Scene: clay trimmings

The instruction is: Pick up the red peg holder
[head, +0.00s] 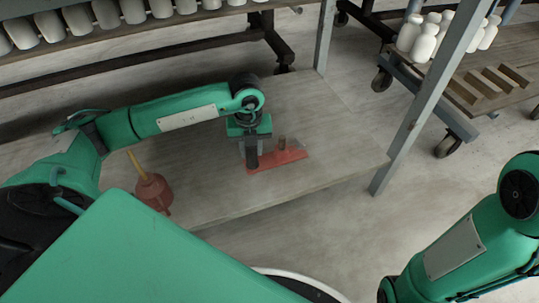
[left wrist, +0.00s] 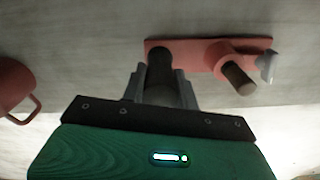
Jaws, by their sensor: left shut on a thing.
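The red peg holder (head: 285,161) is a flat red bar on the wooden shelf board, below my left gripper (head: 252,152). In the left wrist view the holder (left wrist: 190,46) has a dark upright peg (left wrist: 159,68) at its left end and a brown peg (left wrist: 238,78) in a red collar towards its right end. My left gripper (left wrist: 160,90) is shut with its fingers on either side of the dark peg. I cannot tell whether the holder is touching the board. My right arm shows at the right of the head view, but its gripper is out of view.
A red mug (head: 153,190) with a yellow-handled tool (head: 137,164) stands left on the board (head: 345,150). A small pale, clear piece (left wrist: 266,66) is at the holder's right end. A metal post (head: 410,125) rises at the right. White bottles (head: 425,42) stand on a cart behind.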

